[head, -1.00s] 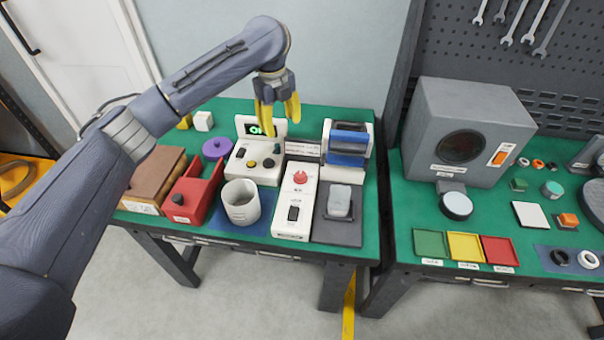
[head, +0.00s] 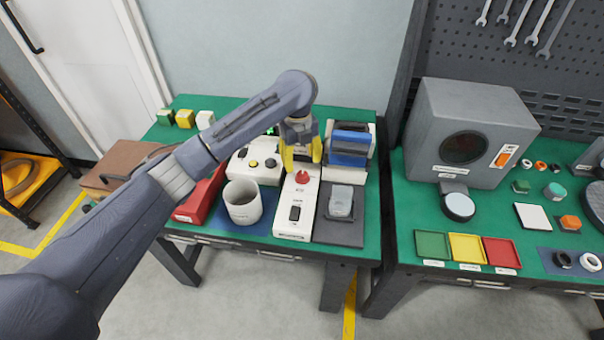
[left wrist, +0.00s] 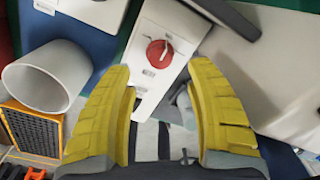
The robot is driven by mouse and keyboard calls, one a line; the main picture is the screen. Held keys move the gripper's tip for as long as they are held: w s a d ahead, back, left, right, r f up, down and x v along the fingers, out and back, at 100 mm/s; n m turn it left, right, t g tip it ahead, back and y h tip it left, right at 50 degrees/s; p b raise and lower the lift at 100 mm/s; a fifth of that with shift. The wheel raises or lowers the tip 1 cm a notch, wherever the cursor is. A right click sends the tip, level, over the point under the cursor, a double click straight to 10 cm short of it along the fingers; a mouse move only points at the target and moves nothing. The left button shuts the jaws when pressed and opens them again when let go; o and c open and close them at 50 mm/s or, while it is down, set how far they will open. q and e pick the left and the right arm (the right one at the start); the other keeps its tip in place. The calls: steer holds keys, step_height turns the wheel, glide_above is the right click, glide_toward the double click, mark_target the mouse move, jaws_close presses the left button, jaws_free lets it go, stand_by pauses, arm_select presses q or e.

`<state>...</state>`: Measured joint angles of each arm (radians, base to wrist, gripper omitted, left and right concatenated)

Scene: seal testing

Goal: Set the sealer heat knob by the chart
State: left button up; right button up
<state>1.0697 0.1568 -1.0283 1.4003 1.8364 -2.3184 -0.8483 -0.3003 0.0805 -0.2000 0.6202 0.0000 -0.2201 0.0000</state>
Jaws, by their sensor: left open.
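The sealer's white control box (head: 295,215) stands on the green left table with a red heat knob (head: 301,176) on its top. In the left wrist view the red knob (left wrist: 159,53) sits on a round dial, ahead of my fingers and apart from them. My left gripper (head: 302,160) has yellow fingers, open and empty, just behind and above the knob in the head view. In the left wrist view the left gripper (left wrist: 165,105) shows its fingers spread on both sides. The chart cannot be made out now; my arm covers part of the table's back. My right gripper is not in view.
A grey cup (head: 242,203) and a red bin (head: 200,197) stand left of the control box. A clear block on a dark plate (head: 338,230) and a blue-topped device (head: 349,146) are at its right. The right table holds a grey oven (head: 470,130) and coloured trays.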

mark_target(302, 174)
arm_select(q)
steer(key=shift+d+f, duration=0.15)
steer(key=shift+f, duration=3.1)
steer(key=shift+c, duration=0.5)
